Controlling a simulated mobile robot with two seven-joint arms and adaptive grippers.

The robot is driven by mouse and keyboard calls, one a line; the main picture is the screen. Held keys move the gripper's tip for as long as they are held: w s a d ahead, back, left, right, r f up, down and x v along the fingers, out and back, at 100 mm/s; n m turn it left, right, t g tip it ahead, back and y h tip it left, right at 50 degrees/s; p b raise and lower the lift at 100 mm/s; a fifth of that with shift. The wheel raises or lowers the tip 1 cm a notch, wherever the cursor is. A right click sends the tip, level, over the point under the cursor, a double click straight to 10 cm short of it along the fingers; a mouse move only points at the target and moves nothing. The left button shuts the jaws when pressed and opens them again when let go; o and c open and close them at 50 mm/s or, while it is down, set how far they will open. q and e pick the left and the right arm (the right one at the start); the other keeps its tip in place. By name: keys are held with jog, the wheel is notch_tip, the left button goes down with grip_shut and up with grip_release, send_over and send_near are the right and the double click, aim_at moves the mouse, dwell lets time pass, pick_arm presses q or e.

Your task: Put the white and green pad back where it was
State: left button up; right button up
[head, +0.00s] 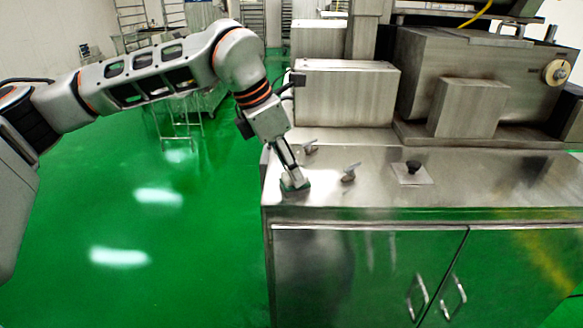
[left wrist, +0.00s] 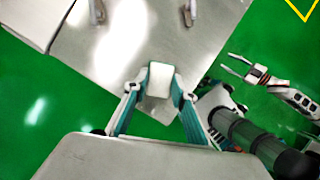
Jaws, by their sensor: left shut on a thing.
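The white and green pad (head: 295,185) is at the left front corner of the steel machine top (head: 330,198). In the left wrist view the white face of the pad (left wrist: 161,76) shows between the fingers. My left gripper (head: 289,174) points down and is shut on the pad; its fingers (left wrist: 157,95) grip it from both sides. The pad is at or just above the steel; I cannot tell whether it touches. My right gripper (left wrist: 236,66) shows only in the left wrist view, open and empty, over the green floor.
Two metal levers (head: 349,173) (head: 310,147) stand on the top right of the pad. A black knob on a square plate (head: 413,172) is farther right. Steel housings (head: 345,95) rise behind. Cabinet doors (head: 370,275) are below; green floor (head: 190,240) lies left.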

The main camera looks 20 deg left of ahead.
pick_arm(q)
jog(key=shift+f, duration=0.15)
jog(key=o, duration=0.9)
jog(key=shift+o, duration=0.2)
jog(key=shift+r, duration=0.35)
jog(key=v, duration=1.1)
jog(key=shift+r+b, duration=0.3)
jog(key=shift+b, duration=0.1)
jog(key=shift+s+a, duration=0.1)
jog(key=shift+s, duration=0.05)
